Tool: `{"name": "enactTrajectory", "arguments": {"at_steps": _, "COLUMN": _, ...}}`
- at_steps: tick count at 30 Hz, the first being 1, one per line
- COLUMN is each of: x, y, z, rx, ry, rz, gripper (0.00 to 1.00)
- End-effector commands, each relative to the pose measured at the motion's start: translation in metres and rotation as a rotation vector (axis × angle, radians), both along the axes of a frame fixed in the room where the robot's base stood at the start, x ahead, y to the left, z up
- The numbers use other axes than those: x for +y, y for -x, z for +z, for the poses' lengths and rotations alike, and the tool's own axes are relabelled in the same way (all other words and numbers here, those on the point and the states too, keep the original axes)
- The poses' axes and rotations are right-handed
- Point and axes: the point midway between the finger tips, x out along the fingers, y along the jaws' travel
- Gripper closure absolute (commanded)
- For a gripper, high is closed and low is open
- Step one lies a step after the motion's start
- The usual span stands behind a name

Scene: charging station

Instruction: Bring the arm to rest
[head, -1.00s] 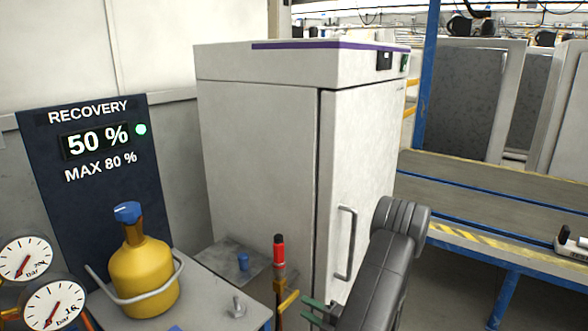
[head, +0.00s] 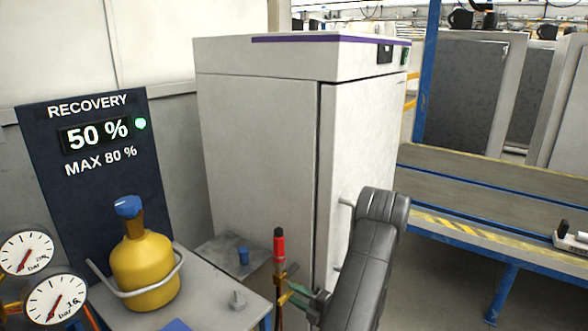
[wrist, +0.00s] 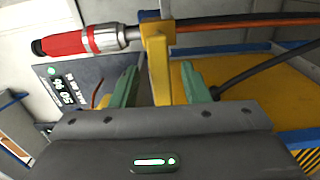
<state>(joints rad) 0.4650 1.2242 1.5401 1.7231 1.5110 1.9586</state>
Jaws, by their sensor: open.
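My gripper (wrist: 160,88) shows in the wrist view with its two green fingers apart. A yellow bracket (wrist: 157,62) stands in the gap between the fingers; I cannot tell whether they touch it. The bracket joins a red-handled probe or tool (wrist: 75,43) with a metal collar and an orange-black line. In the head view the red-topped tool (head: 279,247) stands upright just left of my green fingertips (head: 300,293). My dark arm (head: 362,260) comes up from the lower right, in front of the white cabinet (head: 260,140).
A yellow cylinder with blue cap (head: 145,265) stands on a grey bench at left, near pressure gauges (head: 25,253). The display board (head: 95,165) reads 50 %, max 80 %. The cabinet is close behind my arm. A conveyor (head: 490,200) lies to the right.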

Motion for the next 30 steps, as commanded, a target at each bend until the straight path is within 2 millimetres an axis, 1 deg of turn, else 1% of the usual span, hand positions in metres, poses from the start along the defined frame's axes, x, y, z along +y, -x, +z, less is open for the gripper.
{"name": "enactTrajectory", "arguments": {"at_steps": 1, "x": 0.01, "y": -0.006, "z": 0.0, "rx": 0.001, "ry": 0.001, "rz": 0.005, "gripper": 0.58}}
{"name": "enactTrajectory", "arguments": {"at_steps": 4, "x": 0.026, "y": -0.017, "z": 0.001, "rx": -0.001, "ry": 0.001, "rz": 0.004, "gripper": 0.58}}
{"name": "enactTrajectory", "arguments": {"at_steps": 6, "x": 0.022, "y": -0.016, "z": -0.007, "rx": -0.057, "ry": 0.041, "rz": -0.001, "gripper": 0.58}}
{"name": "enactTrajectory", "arguments": {"at_steps": 15, "x": 0.021, "y": -0.016, "z": -0.01, "rx": -0.226, "ry": 0.164, "rz": 0.0, "gripper": 0.58}}
{"name": "enactTrajectory", "arguments": {"at_steps": 20, "x": 0.021, "y": -0.017, "z": -0.009, "rx": -0.26, "ry": 0.189, "rz": 0.0, "gripper": 0.58}}
{"name": "enactTrajectory", "arguments": {"at_steps": 30, "x": 0.021, "y": -0.016, "z": -0.009, "rx": -0.263, "ry": 0.192, "rz": 0.001, "gripper": 0.58}}
